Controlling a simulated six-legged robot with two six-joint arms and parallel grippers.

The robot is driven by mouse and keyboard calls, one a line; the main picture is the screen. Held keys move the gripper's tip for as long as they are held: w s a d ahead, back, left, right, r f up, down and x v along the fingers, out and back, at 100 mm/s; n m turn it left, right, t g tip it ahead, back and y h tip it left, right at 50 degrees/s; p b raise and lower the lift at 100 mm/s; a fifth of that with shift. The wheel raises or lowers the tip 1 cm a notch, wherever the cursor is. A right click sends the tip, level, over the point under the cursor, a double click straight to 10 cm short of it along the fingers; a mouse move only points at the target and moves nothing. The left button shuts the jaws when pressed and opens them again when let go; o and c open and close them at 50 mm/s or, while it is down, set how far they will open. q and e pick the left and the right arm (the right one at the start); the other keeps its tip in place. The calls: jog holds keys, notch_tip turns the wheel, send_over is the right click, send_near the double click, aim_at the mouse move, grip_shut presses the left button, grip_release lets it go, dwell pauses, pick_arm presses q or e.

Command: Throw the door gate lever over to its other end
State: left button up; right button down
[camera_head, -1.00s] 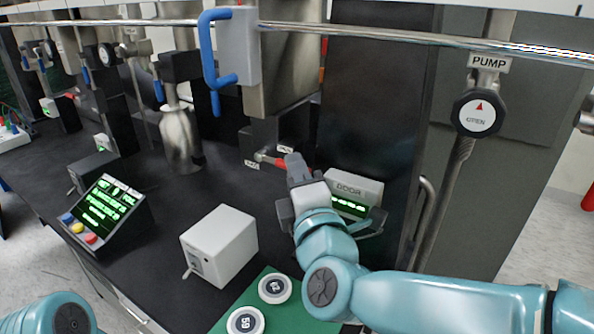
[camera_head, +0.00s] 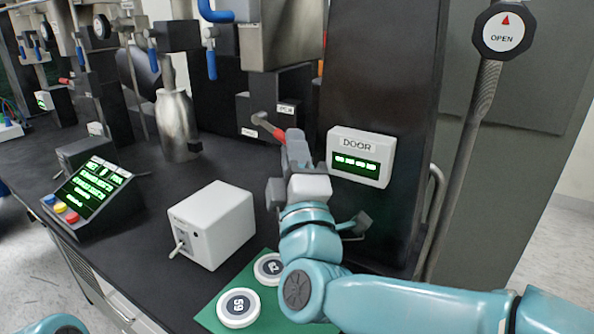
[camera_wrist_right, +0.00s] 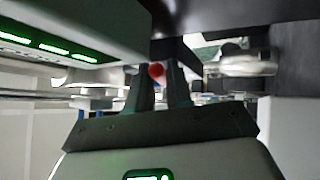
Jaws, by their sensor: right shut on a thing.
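The door gate lever (camera_head: 267,126) is a short metal rod with a red grip. It sticks out from a dark block below the steel chamber, between two small white labels, and slants down to the right in the head view. My right gripper (camera_head: 290,142) is shut on the red grip, covering its outer end. In the right wrist view, the red end of the lever (camera_wrist_right: 156,70) shows between the two fingers of my right gripper (camera_wrist_right: 160,82). The lettering on the labels is too small to read. My left gripper is out of view.
A white DOOR display box (camera_head: 360,143) is fixed to the dark panel just right of my right gripper. A white box (camera_head: 212,224) stands on the black bench, beside a green mat (camera_head: 272,309) with round numbered discs. A steel bottle (camera_head: 176,126) stands further back.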

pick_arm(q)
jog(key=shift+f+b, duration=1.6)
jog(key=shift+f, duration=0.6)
pick_arm(e)
jog(key=shift+w+a+f+m+t+h, duration=0.2)
jog(key=shift+f+m+t+h, duration=0.15)
jog(key=shift+m, duration=0.4)
jog(key=shift+w+a+f+m+t+h, duration=0.1)
jog(key=shift+a+f+m+t+h, duration=0.15)
jog(key=shift+f+m+h, duration=0.35)
jog(key=shift+r, duration=0.25)
jog(key=c, duration=1.1)
grip_release()
jog(key=shift+d+f, duration=0.1)
